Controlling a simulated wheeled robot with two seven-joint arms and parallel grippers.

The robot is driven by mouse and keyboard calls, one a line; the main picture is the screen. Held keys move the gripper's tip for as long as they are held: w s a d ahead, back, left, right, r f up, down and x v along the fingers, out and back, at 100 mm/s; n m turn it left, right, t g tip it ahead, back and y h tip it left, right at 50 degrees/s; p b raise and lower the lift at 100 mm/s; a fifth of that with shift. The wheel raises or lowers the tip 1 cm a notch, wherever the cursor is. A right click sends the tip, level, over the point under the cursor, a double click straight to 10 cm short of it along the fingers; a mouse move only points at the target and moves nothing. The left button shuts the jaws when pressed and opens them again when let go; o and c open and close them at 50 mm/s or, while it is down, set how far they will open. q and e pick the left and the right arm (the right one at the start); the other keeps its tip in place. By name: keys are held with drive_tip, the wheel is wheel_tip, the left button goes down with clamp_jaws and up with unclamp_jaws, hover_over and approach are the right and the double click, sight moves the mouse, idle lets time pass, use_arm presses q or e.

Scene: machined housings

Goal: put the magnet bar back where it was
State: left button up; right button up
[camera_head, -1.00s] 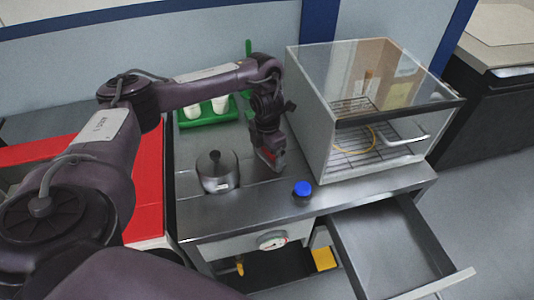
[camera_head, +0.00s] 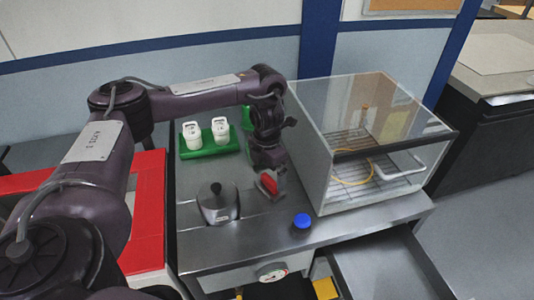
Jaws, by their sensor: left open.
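My left gripper (camera_head: 268,184) points down over the steel worktop, between a grey lidded pot (camera_head: 216,205) and the glass-topped box (camera_head: 318,190). It is open, and a red patch shows at its fingers. I cannot tell whether that red is part of the gripper or a thing between the fingers. I cannot make out a magnet bar for certain anywhere in view. My right gripper is not in view.
A green rack (camera_head: 210,150) with two white bottles (camera_head: 220,129) stands behind the pot. An open drawer (camera_head: 388,272) juts out at front right. A red box (camera_head: 149,213) is at left.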

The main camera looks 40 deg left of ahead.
sight(267, 181)
use_arm(q)
wheel_tip(267, 181, up, 6)
drive_tip(key=shift+f+p, duration=0.1)
drive_tip(key=shift+p, duration=0.45)
drive_tip(key=shift+f, duration=0.1)
